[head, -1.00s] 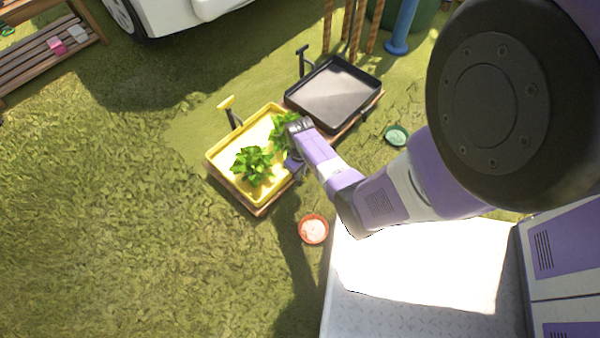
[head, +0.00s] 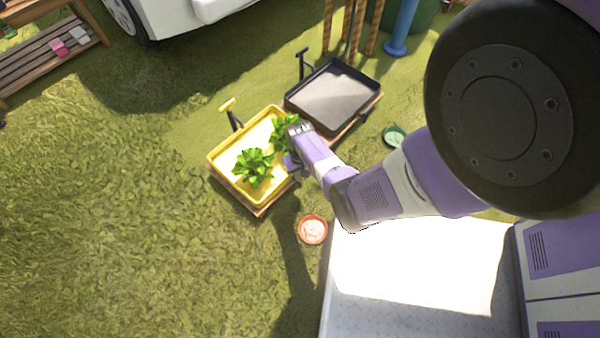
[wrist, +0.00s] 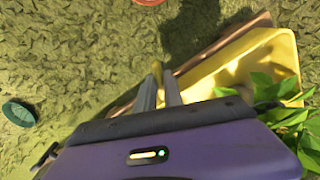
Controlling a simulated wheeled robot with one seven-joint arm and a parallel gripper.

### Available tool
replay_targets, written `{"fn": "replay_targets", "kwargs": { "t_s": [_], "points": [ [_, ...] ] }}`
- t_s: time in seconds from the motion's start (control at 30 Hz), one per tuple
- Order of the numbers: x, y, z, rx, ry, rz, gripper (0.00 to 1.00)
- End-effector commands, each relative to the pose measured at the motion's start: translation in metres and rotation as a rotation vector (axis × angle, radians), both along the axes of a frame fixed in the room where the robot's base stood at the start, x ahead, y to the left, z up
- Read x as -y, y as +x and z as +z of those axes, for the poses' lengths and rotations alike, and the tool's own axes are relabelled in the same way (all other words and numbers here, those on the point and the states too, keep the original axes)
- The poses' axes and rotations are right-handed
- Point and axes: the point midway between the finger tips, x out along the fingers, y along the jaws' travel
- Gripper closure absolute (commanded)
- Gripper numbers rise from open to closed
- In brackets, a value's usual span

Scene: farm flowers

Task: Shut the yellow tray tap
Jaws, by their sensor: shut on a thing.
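The yellow tray (head: 216,166) stands on a low wooden base, with leafy green plants in it. A yellow-topped handle on a dark stem (head: 228,104) rises at its far left side. My gripper (wrist: 162,84) is at the tray's near right side, low beside its wall. In the wrist view its two grey fingers are closed on a small yellow piece (wrist: 157,70), which looks like the tap's lever. The fingers hide most of it, so its turn cannot be told. The yellow tray wall (wrist: 230,68) shows just right of the fingers. In the head view my arm hides the fingertips.
A black tray (head: 372,90) with a black handle stands behind and right of the yellow one. A red saucer (head: 312,229) and a green saucer (head: 395,136) lie on the grass. A wooden bench (head: 40,62) is at far left. Grass at left is open.

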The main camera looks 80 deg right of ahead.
Motion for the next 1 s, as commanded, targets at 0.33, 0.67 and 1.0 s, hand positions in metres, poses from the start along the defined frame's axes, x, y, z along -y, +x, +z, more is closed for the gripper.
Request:
{"fn": "replay_targets", "kwargs": {
  "t_s": [0.33, 0.67, 1.0],
  "points": [
    [-0.0012, 0.0005, 0.0008, 0.000, 0.002, -0.328, 1.00],
    [-0.0008, 0.0009, 0.0006, 0.001, 0.001, -0.643, 1.00],
    [-0.0011, 0.0003, -0.0001, 0.000, 0.002, -0.937, 1.00]
  ]
}}
